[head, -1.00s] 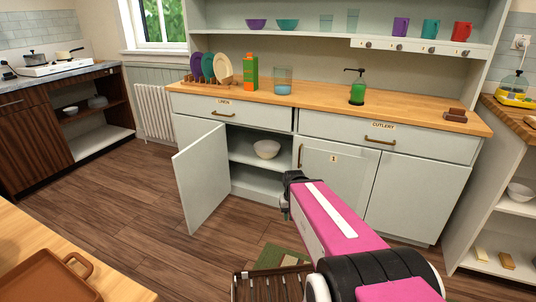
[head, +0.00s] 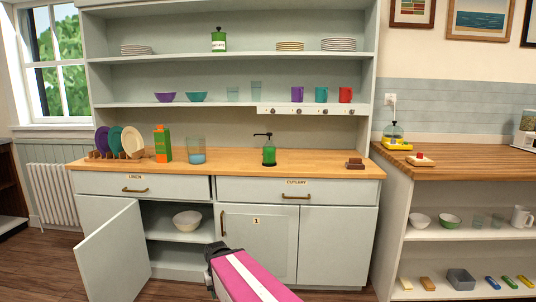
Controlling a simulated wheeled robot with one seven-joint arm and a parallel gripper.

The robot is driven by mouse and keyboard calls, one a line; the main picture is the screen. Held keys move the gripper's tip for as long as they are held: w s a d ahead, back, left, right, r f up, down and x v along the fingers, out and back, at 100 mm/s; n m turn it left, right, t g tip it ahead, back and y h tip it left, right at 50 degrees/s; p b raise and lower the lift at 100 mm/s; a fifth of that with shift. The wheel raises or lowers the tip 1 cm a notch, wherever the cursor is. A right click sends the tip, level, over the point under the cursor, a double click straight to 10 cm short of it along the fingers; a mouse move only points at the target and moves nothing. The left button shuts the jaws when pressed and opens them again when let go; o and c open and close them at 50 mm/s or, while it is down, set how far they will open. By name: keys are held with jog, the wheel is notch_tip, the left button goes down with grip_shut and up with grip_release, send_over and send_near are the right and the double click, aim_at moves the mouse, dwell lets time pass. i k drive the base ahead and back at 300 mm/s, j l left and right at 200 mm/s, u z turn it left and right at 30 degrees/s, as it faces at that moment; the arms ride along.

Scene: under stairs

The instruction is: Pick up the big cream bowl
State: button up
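A cream bowl (head: 187,220) sits on the inner shelf of the pale cabinet, behind the open left door (head: 113,256). Another whitish bowl (head: 419,220) stands on the open shelf unit at the right and looks a little smaller in the picture. My pink arm reaches up from the bottom edge, and its dark end, my gripper (head: 214,256), is in front of the cabinet, below and right of the cream bowl. I see no bowl in it. Its fingers are not clear enough to tell whether they are open or shut.
The cabinet door marked 1 (head: 256,243) is closed, right of the opening. The wooden counter (head: 330,172) holds plates in a rack (head: 120,155), an orange-green carton (head: 163,143), a glass and a green soap pump (head: 268,152). A green bowl (head: 449,221) stands on the right shelf.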

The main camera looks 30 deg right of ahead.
aim_at(186, 221)
jog(key=i+l, duration=0.1)
jog(key=i, duration=0.4)
jog(key=i+l+u, duration=0.1)
jog(key=i, duration=0.4)
jog(key=i+l, duration=0.2)
jog(key=i, duration=0.35)
